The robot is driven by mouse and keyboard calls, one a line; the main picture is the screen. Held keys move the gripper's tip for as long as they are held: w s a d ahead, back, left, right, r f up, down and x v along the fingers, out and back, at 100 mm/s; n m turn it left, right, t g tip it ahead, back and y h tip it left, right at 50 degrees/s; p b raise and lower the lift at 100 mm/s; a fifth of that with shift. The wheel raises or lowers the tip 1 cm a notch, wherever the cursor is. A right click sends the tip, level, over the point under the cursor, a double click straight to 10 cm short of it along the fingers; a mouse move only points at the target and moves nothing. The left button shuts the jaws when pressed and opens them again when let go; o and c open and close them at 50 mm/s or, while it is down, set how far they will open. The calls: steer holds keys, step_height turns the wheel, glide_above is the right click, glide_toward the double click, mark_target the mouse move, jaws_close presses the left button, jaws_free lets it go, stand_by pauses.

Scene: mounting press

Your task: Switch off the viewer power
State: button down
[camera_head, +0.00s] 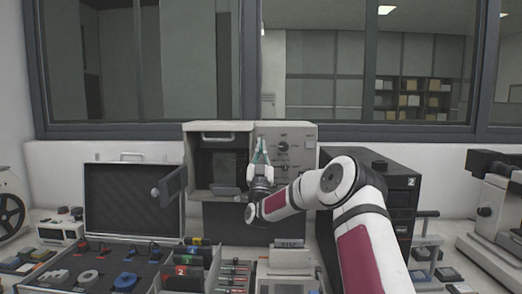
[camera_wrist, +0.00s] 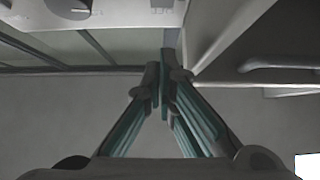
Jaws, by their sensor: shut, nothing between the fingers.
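A grey cabinet (camera_head: 222,127) stands at the back middle, with a control panel (camera_head: 298,133) on its right side. The panel carries a round dark knob (camera_head: 283,146) and small controls whose labels are too small to read. I cannot tell which is the viewer power control. My gripper (camera_head: 261,146) points up in front of the panel's left part, teal fingers together and empty. In the wrist view the closed fingers (camera_wrist: 163,78) reach toward a grey face, with a dark knob (camera_wrist: 72,6) and a small light control (camera_wrist: 161,5) at the top edge. Contact cannot be told.
The cabinet's door (camera_head: 170,186) hangs open on the left, beside its open chamber. An open case (camera_head: 130,199), coloured folders (camera_head: 188,260) and a microscope (camera_head: 495,205) crowd the bench.

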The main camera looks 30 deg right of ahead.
steer(key=s+r+v, duration=0.1)
steer(key=v, duration=0.8)
steer(key=shift+a+f, duration=0.15)
steer(key=shift+a, duration=0.15)
